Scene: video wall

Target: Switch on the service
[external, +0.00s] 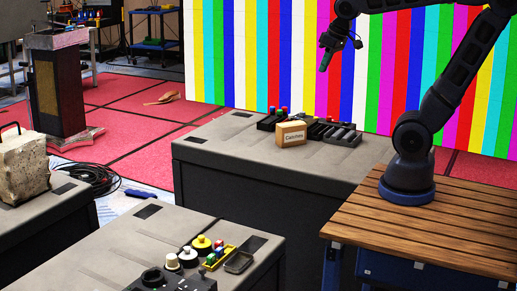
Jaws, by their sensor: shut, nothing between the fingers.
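My gripper (323,68) hangs high at the top, in front of the striped video wall. Its fingers point down and are shut with nothing held. It is apart from every object, above and beyond the rear grey case. I cannot tell which thing is the service. A dark device (172,283) with round parts on top sits on the front grey case, cut off by the bottom edge. No switch or its state can be made out.
A cardboard box (291,133) and dark trays (343,136) stand on the rear grey case (215,145). Yellow and white round pieces (201,243), a yellow tray (219,257) and a dark dish (239,262) sit on the front case. My arm's base stands on a wooden table (355,222).

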